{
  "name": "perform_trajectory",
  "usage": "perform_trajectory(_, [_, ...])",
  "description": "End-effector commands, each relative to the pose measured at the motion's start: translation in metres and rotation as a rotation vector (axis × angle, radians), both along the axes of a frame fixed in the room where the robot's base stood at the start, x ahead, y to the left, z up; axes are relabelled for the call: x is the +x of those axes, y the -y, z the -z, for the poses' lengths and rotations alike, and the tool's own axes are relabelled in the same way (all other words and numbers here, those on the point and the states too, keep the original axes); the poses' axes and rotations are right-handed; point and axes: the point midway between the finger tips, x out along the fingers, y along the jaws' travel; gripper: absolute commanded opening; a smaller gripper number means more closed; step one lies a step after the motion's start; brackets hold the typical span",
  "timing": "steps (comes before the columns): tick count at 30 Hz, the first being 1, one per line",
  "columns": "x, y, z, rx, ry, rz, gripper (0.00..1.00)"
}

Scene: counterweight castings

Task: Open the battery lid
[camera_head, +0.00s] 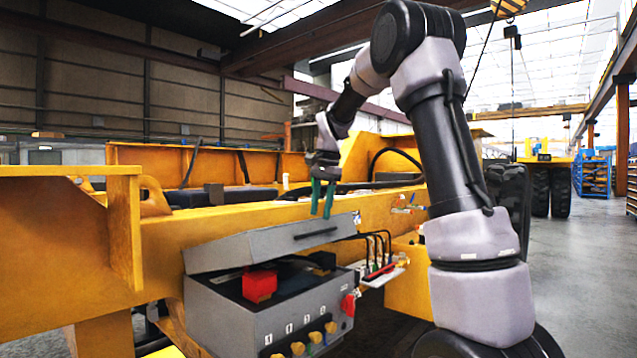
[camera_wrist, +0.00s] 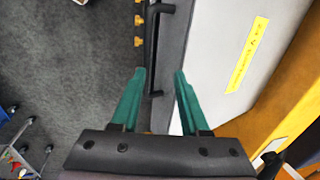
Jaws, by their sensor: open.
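The grey battery box (camera_head: 235,312) sits against the yellow machine frame. Its grey lid (camera_head: 250,248) is tilted up, with a gap to the box showing the dark inside and a red block (camera_head: 259,286). A black bar handle (camera_head: 316,233) runs along the lid's front edge. My gripper (camera_head: 323,214) is open, its green fingers pointing down just above the handle. In the wrist view, the handle (camera_wrist: 155,45) lies ahead of and between the open fingertips (camera_wrist: 160,73). The lid (camera_wrist: 225,50) with a yellow label fills the right side. I see nothing held.
Orange knobs (camera_head: 298,348) line the box front, and a red knob (camera_head: 348,304) is on its right side. Black cables (camera_head: 379,250) run to a small panel right of the box. Yellow beams (camera_head: 70,225) stand left and behind. Grey floor (camera_head: 580,270) is open at right.

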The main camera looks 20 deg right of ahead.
Motion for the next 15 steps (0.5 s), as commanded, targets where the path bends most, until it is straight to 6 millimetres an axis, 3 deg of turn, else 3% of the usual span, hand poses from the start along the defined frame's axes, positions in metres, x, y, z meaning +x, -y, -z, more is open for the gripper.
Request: perform_trajectory(15, [0.004,-0.003,-0.037,0.000,0.001,0.000,0.45])
